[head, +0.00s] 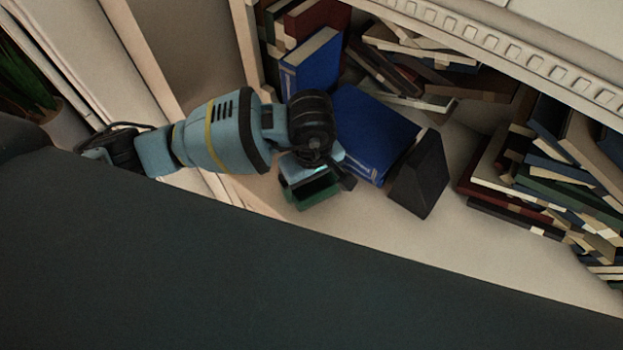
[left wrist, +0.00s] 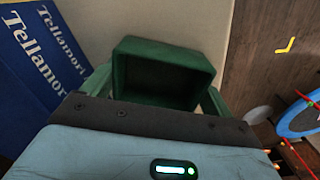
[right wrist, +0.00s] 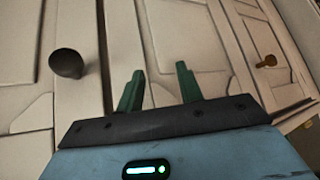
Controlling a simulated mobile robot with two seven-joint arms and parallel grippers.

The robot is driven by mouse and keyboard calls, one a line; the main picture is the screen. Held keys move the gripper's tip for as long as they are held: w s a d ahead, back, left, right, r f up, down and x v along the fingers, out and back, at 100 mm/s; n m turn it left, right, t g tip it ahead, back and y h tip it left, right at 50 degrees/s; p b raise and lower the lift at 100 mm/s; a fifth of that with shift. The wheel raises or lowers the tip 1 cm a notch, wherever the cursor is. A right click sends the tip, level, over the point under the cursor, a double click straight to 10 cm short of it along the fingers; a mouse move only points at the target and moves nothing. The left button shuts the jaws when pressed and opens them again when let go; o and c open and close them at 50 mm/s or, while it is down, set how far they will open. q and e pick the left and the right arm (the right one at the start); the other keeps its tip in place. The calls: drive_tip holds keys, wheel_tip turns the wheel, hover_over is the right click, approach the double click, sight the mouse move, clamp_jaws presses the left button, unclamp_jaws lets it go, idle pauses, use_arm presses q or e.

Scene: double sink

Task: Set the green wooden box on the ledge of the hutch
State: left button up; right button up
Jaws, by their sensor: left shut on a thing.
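The green wooden box (head: 310,192) is in my left gripper (head: 316,176), over the front edge area of the pale hutch ledge (head: 450,228). In the left wrist view the box (left wrist: 162,52) shows its hollow open side towards me, with a green finger on each side of it. The pale ledge (left wrist: 200,18) shows behind it. I cannot tell whether the box touches the ledge. My right gripper (right wrist: 158,84) is open and empty, facing pale panelled cabinet doors (right wrist: 85,95).
A blue book (head: 375,132) and a dark block-like object (head: 420,175) lie just right of the box. Piled books (head: 540,185) fill the right of the shelf. Standing books (head: 312,65) are behind. The ledge between the dark object and the right pile is bare.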

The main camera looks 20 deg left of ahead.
sight(312, 189)
use_arm(q)
drive_tip(key=o, duration=0.9)
drive_tip(key=shift+f, duration=0.1)
wheel_tip(312, 189, up, 12)
drive_tip(key=shift+r, duration=0.15)
